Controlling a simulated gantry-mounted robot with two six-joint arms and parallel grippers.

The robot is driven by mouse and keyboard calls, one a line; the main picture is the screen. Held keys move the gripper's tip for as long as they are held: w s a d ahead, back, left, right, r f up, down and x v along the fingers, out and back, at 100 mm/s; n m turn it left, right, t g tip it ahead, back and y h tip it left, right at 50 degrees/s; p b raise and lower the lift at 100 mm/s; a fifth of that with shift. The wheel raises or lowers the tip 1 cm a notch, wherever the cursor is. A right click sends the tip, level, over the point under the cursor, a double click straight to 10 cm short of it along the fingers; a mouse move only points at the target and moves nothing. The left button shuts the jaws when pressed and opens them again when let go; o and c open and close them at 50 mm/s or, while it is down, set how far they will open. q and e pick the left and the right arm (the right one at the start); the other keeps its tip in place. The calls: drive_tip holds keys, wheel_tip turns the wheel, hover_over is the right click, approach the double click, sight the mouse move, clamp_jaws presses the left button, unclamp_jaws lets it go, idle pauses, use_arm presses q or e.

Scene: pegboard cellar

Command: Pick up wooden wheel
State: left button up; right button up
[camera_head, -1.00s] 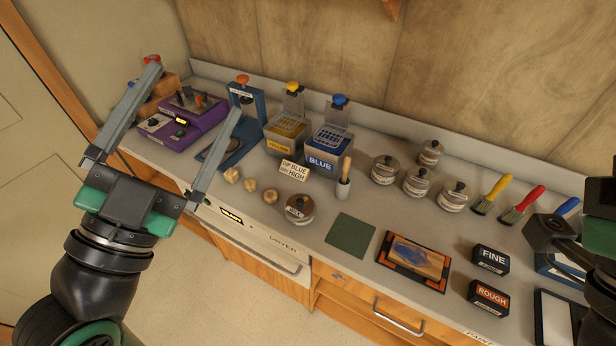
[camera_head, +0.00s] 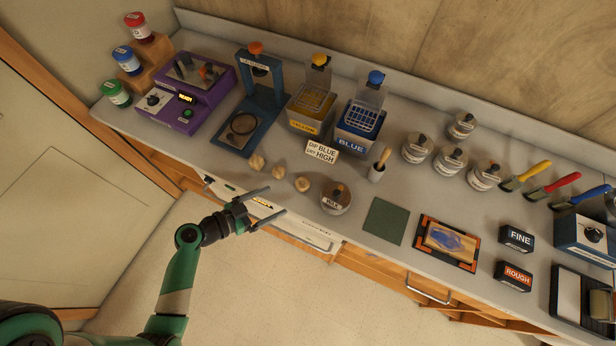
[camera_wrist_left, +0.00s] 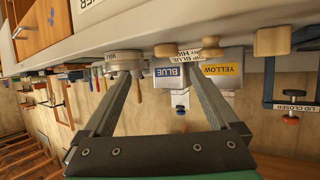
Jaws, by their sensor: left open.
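Three small pale wooden wheels stand near the counter's front edge in the head view: a left one (camera_head: 257,161), a middle one (camera_head: 278,173) and a right one (camera_head: 302,184). My left gripper (camera_head: 277,201) is open and empty. It points toward the counter's front edge, apart from the wheels and nearer to me. In the left wrist view the scene is upside down. The wheels there (camera_wrist_left: 163,50), (camera_wrist_left: 211,46), (camera_wrist_left: 271,41) lie beyond the open fingers (camera_wrist_left: 160,76). My right gripper does not show.
Behind the wheels stand a "DIP BLUE DRY HIGH" sign (camera_head: 321,151), yellow (camera_head: 311,109) and blue (camera_head: 357,130) bins and a blue lid closer (camera_head: 262,104). A round lidded tin (camera_head: 336,199) stands right of the wheels. A green mat (camera_head: 385,221) lies beyond it.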

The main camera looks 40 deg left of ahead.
sight(298, 186)
use_arm(q)
drive_tip(key=w+b, duration=0.1)
drive_tip(key=b, duration=0.1)
drive_tip(key=w+f+b, duration=0.1)
drive_tip(key=b, duration=0.2)
drive_tip(key=shift+a+f, duration=0.2)
drive_tip(key=shift+f, duration=0.05)
drive_tip(key=w, duration=0.4)
drive_tip(key=shift+d+f, duration=0.25)
drive_tip(key=shift+b+x, duration=0.45)
drive_tip(key=shift+x, duration=2.2)
drive_tip(key=shift+a+r, duration=0.1)
drive_tip(key=shift+a, duration=0.1)
drive_tip(key=c, duration=1.4)
